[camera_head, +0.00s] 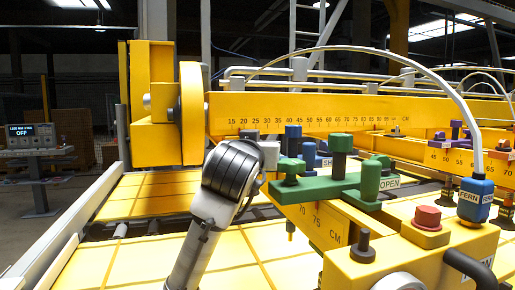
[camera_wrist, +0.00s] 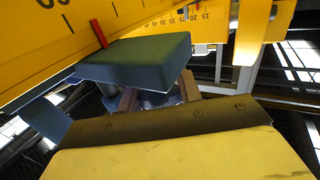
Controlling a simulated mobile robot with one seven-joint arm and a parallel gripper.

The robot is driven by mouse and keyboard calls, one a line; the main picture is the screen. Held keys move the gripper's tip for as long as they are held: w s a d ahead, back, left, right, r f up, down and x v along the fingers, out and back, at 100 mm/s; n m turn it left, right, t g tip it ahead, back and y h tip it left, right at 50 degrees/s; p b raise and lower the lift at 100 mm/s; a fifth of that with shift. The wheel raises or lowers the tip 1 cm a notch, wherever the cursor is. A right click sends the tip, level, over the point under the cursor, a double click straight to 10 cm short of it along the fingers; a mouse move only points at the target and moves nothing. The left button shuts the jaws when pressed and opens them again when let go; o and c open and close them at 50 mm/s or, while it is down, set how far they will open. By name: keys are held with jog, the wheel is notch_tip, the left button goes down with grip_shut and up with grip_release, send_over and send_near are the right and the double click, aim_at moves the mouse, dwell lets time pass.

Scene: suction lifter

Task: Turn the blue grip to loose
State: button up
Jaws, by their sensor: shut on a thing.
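A dark blue block, which looks like the blue grip (camera_wrist: 140,58), fills the upper middle of the wrist view, close under a yellow scale beam. My gripper (camera_wrist: 158,95) has its brown finger pads just below this block and is shut on it, though the contact is partly hidden. In the head view, my dark wrist covers most of the gripper near a grey block (camera_head: 269,153). A blue knob (camera_head: 293,134) stands behind the green handle there; I cannot tell whether it is the same grip. No loose marking is readable.
A green handle (camera_head: 330,186) labelled OPEN lies right of my wrist. A blue box (camera_head: 475,198) with a hose, a red knob (camera_head: 427,217) and a black knob (camera_head: 362,246) sit further right. A long yellow scale beam (camera_head: 300,111) runs behind. Yellow panels lie below.

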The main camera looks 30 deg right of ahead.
jog(key=o, duration=1)
jog(key=shift+a, duration=0.1)
jog(key=b+v, duration=0.4)
jog(key=v, duration=0.9)
jog(key=shift+s+a, duration=0.25)
jog(key=shift+s, duration=0.05)
